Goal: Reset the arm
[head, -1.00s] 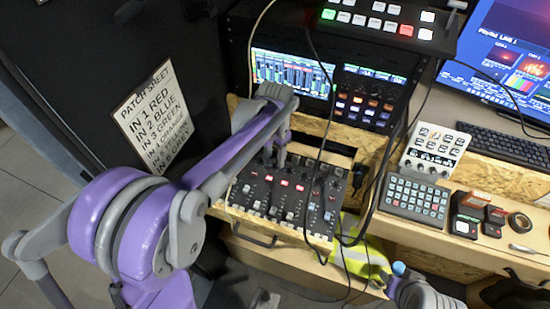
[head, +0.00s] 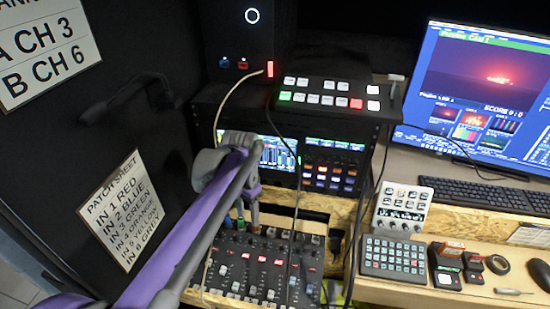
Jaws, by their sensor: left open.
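My left arm (head: 195,235) comes in from the lower left, purple and grey, and bends down at the wrist. My left gripper (head: 248,218) points down over the back edge of the audio mixer (head: 262,268), and its jaws are open. It appears to hold nothing. It is partly hidden by its own wrist, and I cannot tell whether the fingertips touch the mixer or the leads there. My right gripper is not in view.
Behind the gripper stands a rack with lit screens (head: 335,148), with a button switcher (head: 325,97) on top. Black and pale cables hang near the arm. A keypad (head: 393,258), a knob box (head: 403,207), a keyboard (head: 485,194) and a monitor (head: 480,90) are to the right.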

